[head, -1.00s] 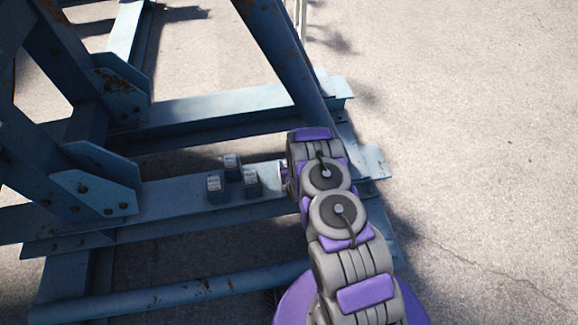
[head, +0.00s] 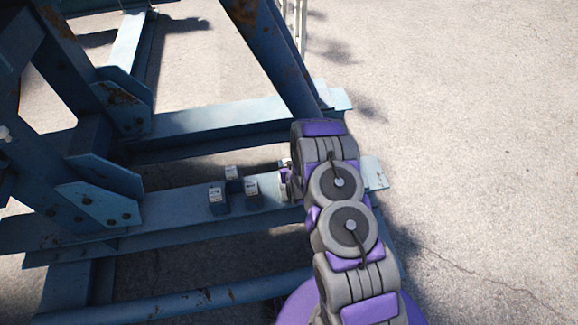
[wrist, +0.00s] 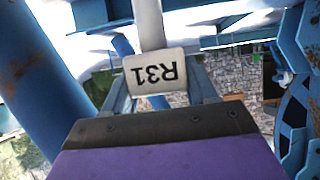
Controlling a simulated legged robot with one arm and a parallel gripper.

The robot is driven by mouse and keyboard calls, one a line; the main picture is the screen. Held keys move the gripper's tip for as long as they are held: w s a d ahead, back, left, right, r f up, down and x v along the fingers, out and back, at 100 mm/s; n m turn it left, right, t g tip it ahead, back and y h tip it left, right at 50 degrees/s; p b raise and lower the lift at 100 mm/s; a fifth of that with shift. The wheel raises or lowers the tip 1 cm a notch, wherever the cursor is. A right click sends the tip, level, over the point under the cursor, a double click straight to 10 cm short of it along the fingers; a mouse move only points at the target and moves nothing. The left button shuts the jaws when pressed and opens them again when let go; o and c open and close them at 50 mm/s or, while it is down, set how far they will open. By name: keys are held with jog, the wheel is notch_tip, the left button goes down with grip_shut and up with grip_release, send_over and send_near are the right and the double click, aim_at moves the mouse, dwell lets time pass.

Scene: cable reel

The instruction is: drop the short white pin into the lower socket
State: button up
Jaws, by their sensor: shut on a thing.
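In the wrist view, my gripper (wrist: 155,95) is shut on a pin with a pale shaft (wrist: 150,25) and a white tag (wrist: 155,72), printed R31 and seen upside down. The shaft points to the top of the picture. In the head view, my gripper (head: 285,180) shows only in part at the arm's left side, just right of the small blocks on the blue beam. The pin is too hidden there to make out clearly. I cannot pick out the lower socket in either view.
Rusty blue struts rise at the left and above. A small whitish knob (head: 4,133) shows at the far left edge. Open pavement (head: 470,150) lies to the right.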

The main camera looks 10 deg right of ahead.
jog(key=shift+r, duration=0.1)
jog(key=shift+r+p, duration=0.35)
jog(key=shift+r, duration=0.4)
jog(key=shift+w, duration=0.1)
